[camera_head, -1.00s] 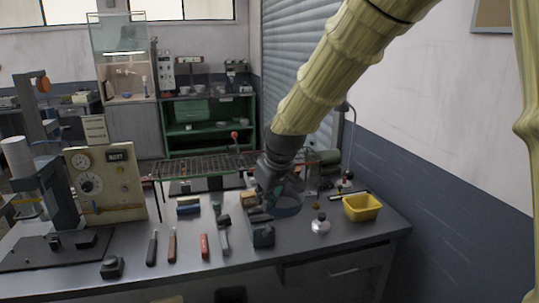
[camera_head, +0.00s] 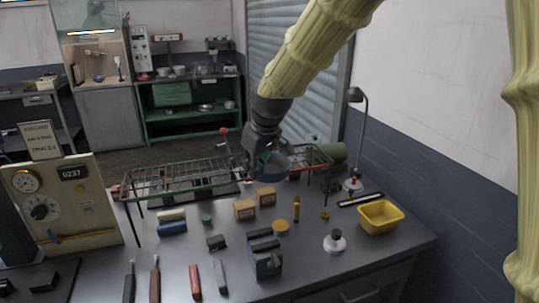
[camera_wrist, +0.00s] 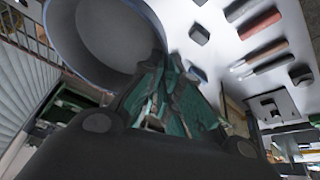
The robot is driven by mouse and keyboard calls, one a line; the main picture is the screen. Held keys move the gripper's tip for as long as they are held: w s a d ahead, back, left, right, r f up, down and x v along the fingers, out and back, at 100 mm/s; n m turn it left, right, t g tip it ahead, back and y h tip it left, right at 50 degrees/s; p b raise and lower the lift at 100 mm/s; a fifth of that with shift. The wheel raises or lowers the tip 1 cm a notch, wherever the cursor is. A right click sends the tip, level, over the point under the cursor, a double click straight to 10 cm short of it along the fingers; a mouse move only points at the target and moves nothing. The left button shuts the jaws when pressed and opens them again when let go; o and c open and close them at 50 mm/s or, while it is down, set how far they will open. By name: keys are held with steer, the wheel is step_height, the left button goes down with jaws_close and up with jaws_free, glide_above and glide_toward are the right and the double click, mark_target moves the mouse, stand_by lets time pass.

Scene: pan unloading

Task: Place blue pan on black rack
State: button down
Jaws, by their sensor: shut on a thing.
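The blue pan (camera_head: 271,168) is in my gripper (camera_head: 262,160), held up at the near edge of the rack in the head view. In the wrist view the round pan (camera_wrist: 112,35) fills the upper left, beside my gripper's fingers (camera_wrist: 165,95), which are closed on its side. The black rack (camera_head: 180,181) is a long wire frame on thin legs with reddish ends, standing across the back of the workbench. My gripper hides part of the rack. I cannot tell whether the pan touches the rack.
A yellow bin (camera_head: 381,217), a white-lidded flask (camera_head: 335,242) and a desk lamp (camera_head: 357,130) stand at the right. A dark vise (camera_head: 264,256), small wooden boxes (camera_head: 245,209) and several hand tools (camera_head: 194,282) lie in front of the rack. A gauge panel (camera_head: 62,203) stands left.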

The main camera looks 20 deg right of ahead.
steer(key=w+d+p, duration=0.1)
steer(key=w+d, duration=0.1)
steer(key=w, duration=0.2)
steer(key=w+d+f+p, duration=0.1)
steer(key=w+d+p, duration=0.1)
steer(key=w, duration=0.2)
steer(key=w+d+p, duration=0.1)
steer(key=w+d, duration=0.1)
steer(key=w, duration=0.3)
steer(key=shift+d+f+p, duration=0.15)
steer(key=shift+f+p, duration=0.2)
steer(key=shift+p, duration=0.05)
steer(key=shift+w+f+p, duration=0.1)
steer(key=shift+f+p, duration=0.9)
steer(key=shift+f, duration=0.75)
steer(key=c, duration=1.6)
jaws_free()
steer(key=shift+c, duration=0.2)
steer(key=shift+r, duration=0.15)
steer(key=b+v, duration=0.3)
steer(key=v, duration=0.8)
steer(key=shift+s+r+b, duration=0.25)
steer(key=shift+r+b, duration=0.05)
steer(key=shift+r, duration=0.05)
